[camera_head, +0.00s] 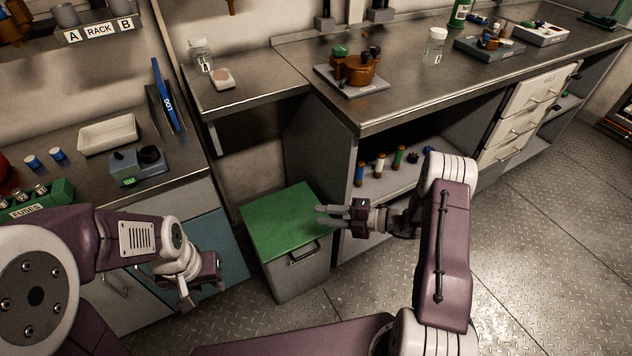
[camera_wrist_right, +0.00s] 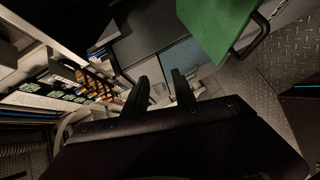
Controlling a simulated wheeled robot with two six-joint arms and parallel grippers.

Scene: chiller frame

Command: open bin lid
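The bin (camera_head: 293,277) is a grey box standing on the floor between the blue cabinet and the long bench. Its green lid (camera_head: 279,222) lies flat and closed on top, with a dark handle (camera_head: 304,252) at its front edge. In the right wrist view the green lid (camera_wrist_right: 215,22) and its handle (camera_wrist_right: 257,33) show at the top right. My right gripper (camera_head: 318,216) is open and empty, its fingers reaching over or near the lid's right edge; contact cannot be told. My left gripper (camera_head: 190,299) hangs left of the bin, apart from it; its fingers are hard to make out.
The long bench (camera_head: 318,109) stands behind and right of the bin, with a lower shelf (camera_head: 375,192) holding several small bottles. A blue cabinet (camera_head: 228,259) stands close at the bin's left. Patterned metal floor (camera_head: 530,230) is clear at the right.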

